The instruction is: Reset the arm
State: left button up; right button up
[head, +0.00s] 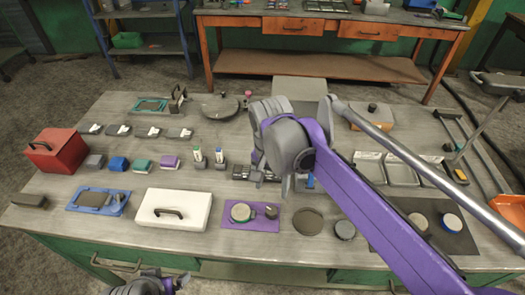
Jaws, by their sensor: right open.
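My right arm (365,215), purple and grey, reaches in from the lower right over the workbench (330,265). Its right gripper (297,184) points down over the middle of the bench, with its jaws open. The arm's wrist hides most of the jaws, and I see nothing held. A small dark item (243,172) and a bit of blue show close beside it; whether they touch it I cannot tell. Only part of my left gripper (155,285) shows at the bottom edge, in front of the bench, and its jaws cannot be made out.
A white case (173,209), a purple mat (262,221) and a dark mat (440,242) lie along the front. A red box (52,150) stands at left. Metal trays (400,171) and a grey bar cross the right side. Little of the bench is free.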

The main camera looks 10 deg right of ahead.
jog(key=s+d+f+n+t, duration=0.2)
jog(key=s, duration=0.3)
jog(key=s+d+f+n+t+p, duration=0.1)
jog(key=s+d+f+n, duration=0.1)
jog(key=s+f+n, duration=0.1)
jog(key=s+d+f+n+t, duration=0.2)
jog(key=s+d+f, duration=0.1)
jog(key=s, duration=0.3)
jog(key=shift+s+f+n+t, duration=0.2)
jog(key=shift+s+n+t, duration=0.1)
